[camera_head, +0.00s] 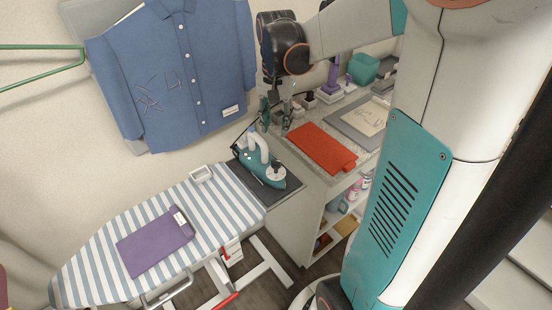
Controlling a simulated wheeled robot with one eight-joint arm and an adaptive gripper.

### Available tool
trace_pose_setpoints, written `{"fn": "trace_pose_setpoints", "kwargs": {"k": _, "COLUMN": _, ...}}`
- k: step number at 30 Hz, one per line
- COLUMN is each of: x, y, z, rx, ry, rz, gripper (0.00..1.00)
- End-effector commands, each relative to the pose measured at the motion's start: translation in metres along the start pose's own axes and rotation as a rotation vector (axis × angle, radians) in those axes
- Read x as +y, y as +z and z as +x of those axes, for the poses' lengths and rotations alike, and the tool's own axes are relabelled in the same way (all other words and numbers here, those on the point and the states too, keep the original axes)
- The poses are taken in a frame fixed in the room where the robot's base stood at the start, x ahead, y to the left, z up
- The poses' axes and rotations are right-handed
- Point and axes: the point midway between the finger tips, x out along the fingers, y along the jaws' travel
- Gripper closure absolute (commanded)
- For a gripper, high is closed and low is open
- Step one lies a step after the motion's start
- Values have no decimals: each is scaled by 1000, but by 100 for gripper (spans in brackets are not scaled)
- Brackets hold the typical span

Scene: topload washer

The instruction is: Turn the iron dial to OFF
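A teal iron (252,163) with a white handle lies on a dark pad at the right end of the striped ironing board. A pale round part (275,171), which looks like the dial, is on its right end; its markings are too small to read. My gripper (275,124) hangs from the arm above and behind the iron, apart from it. Its two fingers look spread with nothing between them.
The ironing board (205,215) carries a folded purple cloth (155,243). A shelf unit to the right holds a red cloth (321,147), a grey board (361,122) and a teal bin (364,68). A blue shirt (177,75) hangs behind.

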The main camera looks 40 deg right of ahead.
Motion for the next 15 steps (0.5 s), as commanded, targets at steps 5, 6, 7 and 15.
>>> {"fn": "trace_pose_setpoints", "kwargs": {"k": 5, "x": 0, "y": 0, "z": 16, "rx": 0, "ry": 3, "rz": 8, "gripper": 65}}
{"fn": "trace_pose_setpoints", "kwargs": {"k": 6, "x": 0, "y": 0, "z": 22, "rx": 0, "ry": 3, "rz": 7, "gripper": 65}}
{"fn": "trace_pose_setpoints", "kwargs": {"k": 7, "x": 0, "y": 0, "z": 28, "rx": 0, "ry": 2, "rz": 7, "gripper": 65}}
{"fn": "trace_pose_setpoints", "kwargs": {"k": 15, "x": 0, "y": 0, "z": 82, "rx": 0, "ry": 1, "rz": 6, "gripper": 65}}
